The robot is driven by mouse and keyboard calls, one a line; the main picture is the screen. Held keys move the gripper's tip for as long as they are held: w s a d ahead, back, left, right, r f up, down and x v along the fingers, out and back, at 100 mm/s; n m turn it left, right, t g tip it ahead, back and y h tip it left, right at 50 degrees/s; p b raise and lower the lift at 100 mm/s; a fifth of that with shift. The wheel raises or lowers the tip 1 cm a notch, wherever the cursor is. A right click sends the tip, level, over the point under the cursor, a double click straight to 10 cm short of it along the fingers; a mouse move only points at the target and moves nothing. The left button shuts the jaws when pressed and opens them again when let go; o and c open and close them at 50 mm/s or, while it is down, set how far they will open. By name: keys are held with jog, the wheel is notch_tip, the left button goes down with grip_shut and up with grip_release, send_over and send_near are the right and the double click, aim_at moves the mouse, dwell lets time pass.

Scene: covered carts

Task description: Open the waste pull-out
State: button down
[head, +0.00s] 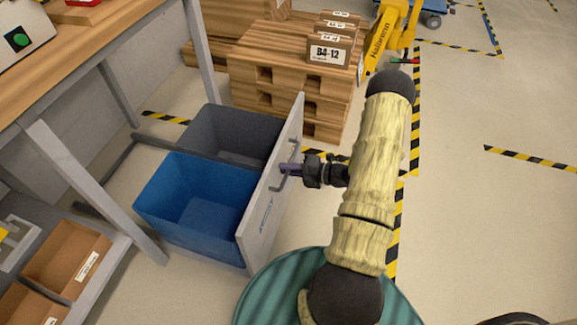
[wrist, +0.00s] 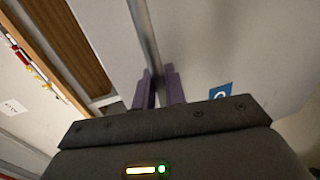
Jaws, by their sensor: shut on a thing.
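The waste pull-out stands well out from under the workbench. Its light grey front panel (head: 270,190) carries a grey bar handle (head: 275,184). Behind the panel sit a blue bin (head: 160,200) and a dark grey bin (head: 228,130); the blue bin looks empty. My gripper (head: 290,169) is at the outer face of the panel, its purple fingers shut on the handle. In the wrist view the handle bar (wrist: 146,35) runs between the two purple fingers (wrist: 158,88). The panel fills much of that view.
Wooden pallets (head: 290,75) with labelled boxes stand just behind the pull-out. A workbench leg (head: 95,190) stands to its left. Brown boxes (head: 68,262) sit on a shelf at lower left.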

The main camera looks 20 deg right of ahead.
jog(key=c, duration=1.8)
grip_release()
jog(key=p+v, duration=0.4)
jog(key=v, duration=1.3)
jog(key=shift+s+d+f, duration=0.1)
jog(key=shift+s, duration=0.1)
jog(key=shift+w, duration=0.1)
